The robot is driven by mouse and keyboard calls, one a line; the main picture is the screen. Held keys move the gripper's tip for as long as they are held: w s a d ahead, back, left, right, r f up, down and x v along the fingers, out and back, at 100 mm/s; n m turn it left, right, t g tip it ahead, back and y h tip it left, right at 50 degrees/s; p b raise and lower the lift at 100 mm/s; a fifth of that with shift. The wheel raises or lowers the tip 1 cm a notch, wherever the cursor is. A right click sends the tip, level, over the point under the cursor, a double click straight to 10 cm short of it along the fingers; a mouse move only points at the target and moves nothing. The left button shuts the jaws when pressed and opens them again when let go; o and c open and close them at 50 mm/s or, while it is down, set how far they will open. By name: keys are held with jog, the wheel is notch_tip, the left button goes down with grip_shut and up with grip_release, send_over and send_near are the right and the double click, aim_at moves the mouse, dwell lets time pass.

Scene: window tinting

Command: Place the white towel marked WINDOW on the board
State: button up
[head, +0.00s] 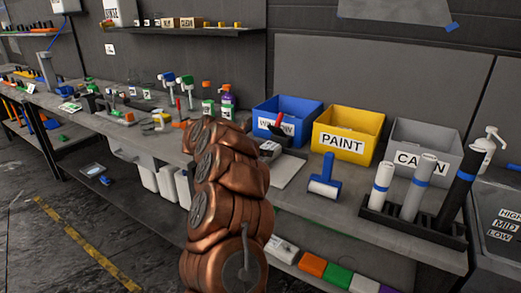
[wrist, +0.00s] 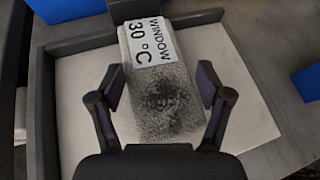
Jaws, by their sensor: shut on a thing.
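The white towel marked WINDOW (wrist: 158,85) is a folded block with a "WINDOW 30 °C" label at its far end and a dark smudged patch nearer me. My gripper (wrist: 163,90) is shut on it, one finger along each side. The towel is over the pale board (wrist: 82,115), which has a raised dark grey edge; I cannot tell whether it touches the board. In the head view the board (head: 292,172) lies on the bench in front of the blue bin, and my copper arm hides part of that area and my gripper.
Blue (head: 310,108), yellow (head: 348,122) and grey (head: 412,135) bins stand behind the board. A blue-handled roller (head: 325,185) lies to its right, and a dark rack (head: 410,223) with upright rolls is farther right. Spray bottles (head: 227,100) stand to the left.

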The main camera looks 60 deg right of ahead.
jog(key=o, duration=1.5)
jog(key=shift+c, duration=0.2)
jog(key=shift+a, duration=0.1)
jog(key=b+v, duration=0.2)
jog(key=v, duration=0.9)
jog(key=shift+a+r, duration=0.2)
jog(key=shift+a, duration=0.15)
jog(key=shift+w, duration=0.15)
